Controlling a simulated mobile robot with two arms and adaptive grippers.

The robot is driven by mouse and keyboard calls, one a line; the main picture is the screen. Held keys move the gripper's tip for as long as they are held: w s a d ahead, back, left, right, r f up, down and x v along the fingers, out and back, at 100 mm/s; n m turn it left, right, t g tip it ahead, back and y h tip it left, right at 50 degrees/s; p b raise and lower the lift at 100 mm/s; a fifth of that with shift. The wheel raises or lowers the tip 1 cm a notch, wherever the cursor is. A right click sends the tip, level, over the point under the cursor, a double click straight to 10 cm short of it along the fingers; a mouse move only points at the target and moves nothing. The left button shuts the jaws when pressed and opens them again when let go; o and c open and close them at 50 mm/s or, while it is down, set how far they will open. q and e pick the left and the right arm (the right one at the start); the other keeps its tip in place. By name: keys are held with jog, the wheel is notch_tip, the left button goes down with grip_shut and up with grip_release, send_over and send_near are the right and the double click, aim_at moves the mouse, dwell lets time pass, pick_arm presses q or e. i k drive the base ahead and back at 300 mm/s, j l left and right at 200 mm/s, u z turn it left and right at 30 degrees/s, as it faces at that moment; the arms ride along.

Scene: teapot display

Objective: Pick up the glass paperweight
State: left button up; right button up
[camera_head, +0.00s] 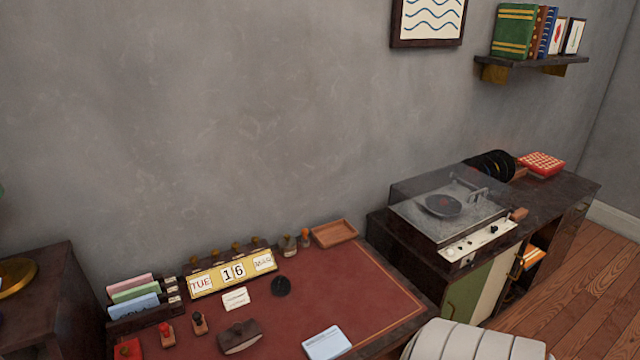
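A small dark round object (281,286) sits on the red desk top (345,285), just in front of the calendar's right end. It looks like the glass paperweight, though it is too small and dark to be sure that it is glass. It stands apart from the white card to its left, and nothing covers it. Neither of my grippers shows in the head view.
A yellow date calendar (232,273), letter rack (135,303), white card (236,299), dark rocker blotter (240,337), white pad (327,343) and several stamps surround it. A wooden tray (335,233) lies behind. Desk space right of it is clear. A record player (450,212) stands farther right.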

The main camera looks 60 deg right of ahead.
aim_at(281, 285)
jog(key=z, duration=1.45)
